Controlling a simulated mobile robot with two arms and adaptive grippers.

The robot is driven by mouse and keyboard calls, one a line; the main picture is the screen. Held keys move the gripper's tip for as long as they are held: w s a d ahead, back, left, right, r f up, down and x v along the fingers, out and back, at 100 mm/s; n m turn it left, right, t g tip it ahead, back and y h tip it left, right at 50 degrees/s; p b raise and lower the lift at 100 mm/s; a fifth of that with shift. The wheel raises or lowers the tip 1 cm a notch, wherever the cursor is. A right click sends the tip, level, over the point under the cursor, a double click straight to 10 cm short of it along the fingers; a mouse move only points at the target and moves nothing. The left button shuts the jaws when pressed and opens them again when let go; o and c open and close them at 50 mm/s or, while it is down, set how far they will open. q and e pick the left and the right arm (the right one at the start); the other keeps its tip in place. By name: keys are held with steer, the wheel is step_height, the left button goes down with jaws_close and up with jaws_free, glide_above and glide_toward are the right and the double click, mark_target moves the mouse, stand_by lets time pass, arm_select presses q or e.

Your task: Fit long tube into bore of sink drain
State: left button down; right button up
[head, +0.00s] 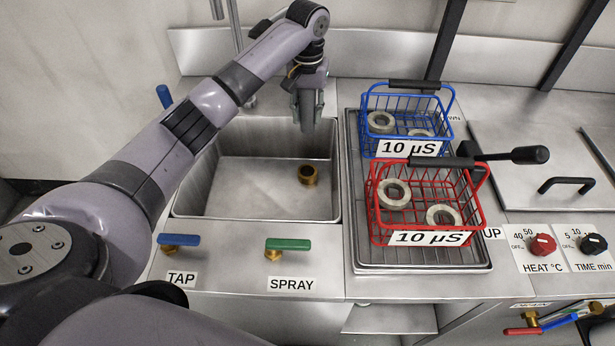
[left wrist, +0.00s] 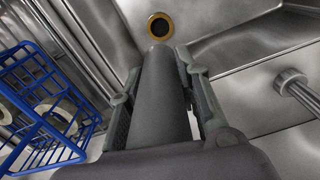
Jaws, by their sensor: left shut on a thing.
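The sink drain (head: 308,174) is a short brass ring on the floor of the steel sink (head: 215,190), right of its middle. In the left wrist view the drain (left wrist: 160,17) shows its dark round bore. My left gripper (head: 310,108) is above the back right part of the sink. In the left wrist view my left gripper (left wrist: 160,95) is shut on the long tube (left wrist: 160,85), a dark grey cylinder. The tube's far end points toward the drain and appears apart from it. In the head view the tube is hard to tell from the fingers. My right gripper is not in view.
Right of the sink, a blue wire basket (head: 448,128) and a red wire basket (head: 478,212) with pale rings stand on a steel drainer (head: 420,262). A tap lever (head: 178,240) and a spray lever (head: 288,244) are at the sink's front. The sink's left half is clear.

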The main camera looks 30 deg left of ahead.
mark_target(308, 132)
arm_select(q)
steer(key=shift+s+f+b, duration=0.1)
steer(key=shift+f+b, duration=0.5)
steer(key=shift+f, duration=8.75)
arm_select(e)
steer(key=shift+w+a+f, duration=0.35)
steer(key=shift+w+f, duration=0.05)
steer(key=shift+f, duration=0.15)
arm_select(q)
steer(key=shift+f, duration=0.15)
steer(key=c, duration=1.2)
jaws_free()
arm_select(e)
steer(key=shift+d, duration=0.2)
arm_select(q)
steer(key=shift+r, duration=0.55)
step_height(308, 132, up, 11)
steer(key=shift+r+p, duration=0.15)
steer(key=shift+p, duration=0.3)
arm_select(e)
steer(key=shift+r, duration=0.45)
